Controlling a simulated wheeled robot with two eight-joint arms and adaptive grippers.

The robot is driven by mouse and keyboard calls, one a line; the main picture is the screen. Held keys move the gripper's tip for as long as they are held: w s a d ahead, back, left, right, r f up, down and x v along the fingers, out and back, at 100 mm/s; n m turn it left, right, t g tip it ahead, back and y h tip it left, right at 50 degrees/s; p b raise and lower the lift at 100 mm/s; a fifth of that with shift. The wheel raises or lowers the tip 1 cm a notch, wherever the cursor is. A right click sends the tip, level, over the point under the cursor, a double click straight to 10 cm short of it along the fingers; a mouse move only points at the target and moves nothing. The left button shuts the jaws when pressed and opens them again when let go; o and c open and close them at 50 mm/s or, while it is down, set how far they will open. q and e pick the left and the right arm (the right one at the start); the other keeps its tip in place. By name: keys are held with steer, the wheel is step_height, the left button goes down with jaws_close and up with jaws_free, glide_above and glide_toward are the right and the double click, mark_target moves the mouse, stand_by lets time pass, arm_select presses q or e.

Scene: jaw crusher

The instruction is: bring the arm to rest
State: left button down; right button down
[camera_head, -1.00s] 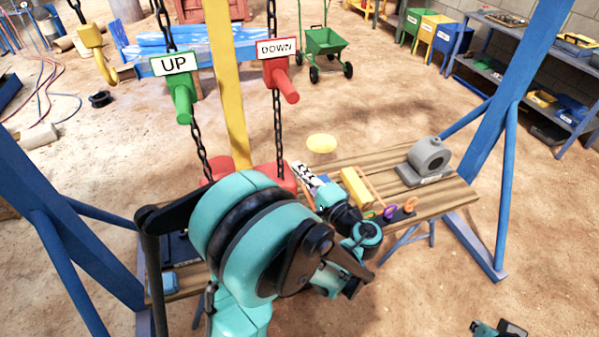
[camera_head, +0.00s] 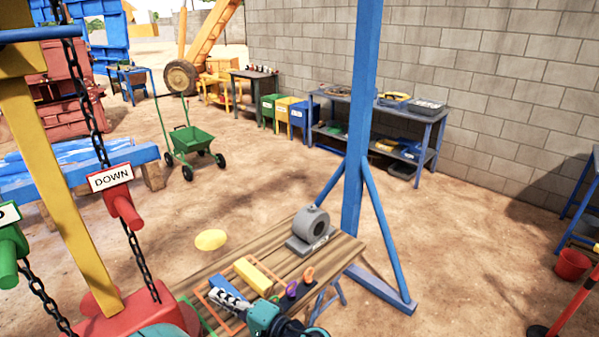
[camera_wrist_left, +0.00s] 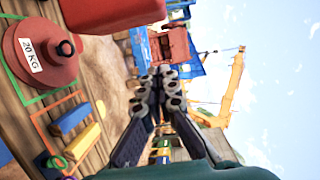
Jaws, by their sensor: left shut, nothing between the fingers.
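My left gripper (camera_head: 217,293) shows at the bottom of the head view, its dark, light-spotted fingers over the near part of the wooden bench (camera_head: 348,246). In the left wrist view the fingers (camera_wrist_left: 160,80) are together with nothing between them. Part of my teal left arm (camera_head: 262,318) shows behind them; the rest is cut off by the lower edge. My right gripper is not in view.
A grey round machine part (camera_head: 312,224), a yellow block (camera_head: 258,274) and small coloured rings lie on the bench. The red DOWN handle (camera_head: 124,208) hangs on a chain at left. A blue post (camera_head: 359,130) stands behind the bench. A red 20 KG weight (camera_wrist_left: 40,55) is near the fingers.

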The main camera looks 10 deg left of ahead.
arm_select(q)
steer(key=s+a+f+g+h, duration=0.1)
steer(key=s+a+f+h, duration=0.15)
steer(key=f+h, duration=0.2)
steer(key=s+d+f+n+t+h, duration=0.1)
steer(key=s+d+n+h, duration=0.3)
steer(key=s+d+h, duration=0.4)
steer(key=h, duration=0.3)
steer(key=shift+n, duration=0.4)
steer(key=shift+h, duration=0.25)
